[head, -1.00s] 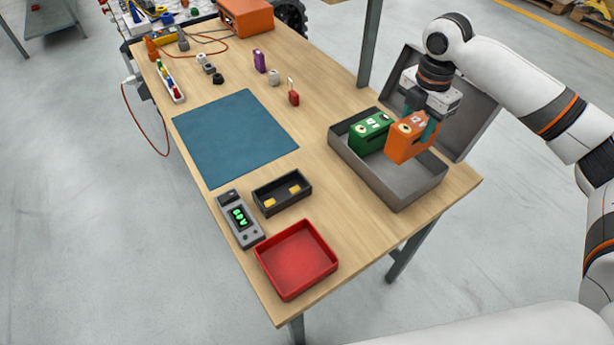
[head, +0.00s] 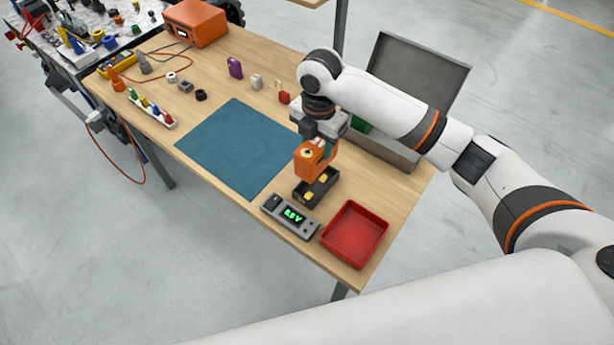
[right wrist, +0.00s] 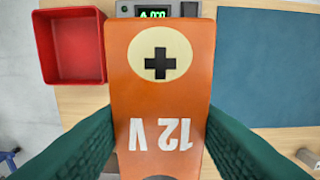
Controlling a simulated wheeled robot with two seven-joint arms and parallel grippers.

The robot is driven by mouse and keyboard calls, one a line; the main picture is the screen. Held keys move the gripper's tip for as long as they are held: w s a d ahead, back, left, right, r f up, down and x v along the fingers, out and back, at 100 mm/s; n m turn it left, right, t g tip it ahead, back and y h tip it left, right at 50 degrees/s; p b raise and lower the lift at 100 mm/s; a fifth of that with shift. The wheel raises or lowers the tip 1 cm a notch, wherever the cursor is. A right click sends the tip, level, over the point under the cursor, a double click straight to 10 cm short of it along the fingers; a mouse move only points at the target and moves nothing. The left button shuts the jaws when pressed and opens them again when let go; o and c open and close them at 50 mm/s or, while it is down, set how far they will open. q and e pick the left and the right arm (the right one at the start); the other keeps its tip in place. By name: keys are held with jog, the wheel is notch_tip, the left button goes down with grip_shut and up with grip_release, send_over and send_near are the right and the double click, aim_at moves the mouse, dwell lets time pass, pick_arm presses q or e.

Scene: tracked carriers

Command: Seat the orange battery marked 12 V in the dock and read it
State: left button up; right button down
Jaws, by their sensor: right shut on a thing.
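The orange battery (head: 309,160) is in my right gripper (head: 328,150), over the far end of the black dock (head: 326,187). In the right wrist view the battery (right wrist: 160,90) shows a plus sign and 12 V, with the green fingers (right wrist: 160,140) on both its sides. The dock has yellow contacts inside; I cannot tell whether the battery touches it. The grey meter (head: 290,217) beside the dock has a lit green display; its digits are hard to read. The green battery (head: 361,127) is mostly hidden behind my right arm, in the grey case (head: 395,152). My left gripper is not in view.
A red tray (head: 355,234) stands right of the meter, near the table edge. A blue mat (head: 238,147) lies left of the dock, bare. Small items, including a purple block (head: 235,67) and a red padlock (head: 283,97), stand farther back.

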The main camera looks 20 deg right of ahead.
jog(key=f, duration=0.5)
jog(key=shift+d+p, duration=0.3)
jog(key=shift+p, duration=0.1)
jog(key=shift+f, duration=0.3)
jog(key=shift+a+f, duration=0.2)
jog(key=shift+f, duration=0.2)
notch_tip(320, 180, down, 3)
jog(key=shift+r+p, duration=0.1)
jog(key=shift+p, duration=0.25)
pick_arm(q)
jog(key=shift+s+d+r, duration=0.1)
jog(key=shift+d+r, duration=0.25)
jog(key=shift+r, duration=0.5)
pick_arm(e)
jog(key=shift+f, duration=0.25)
jog(key=shift+f, duration=0.1)
jog(key=c, duration=0.7)
grip_release()
jog(key=shift+f, duration=0.1)
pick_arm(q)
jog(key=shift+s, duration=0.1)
pick_arm(e)
jog(key=shift+s, duration=0.1)
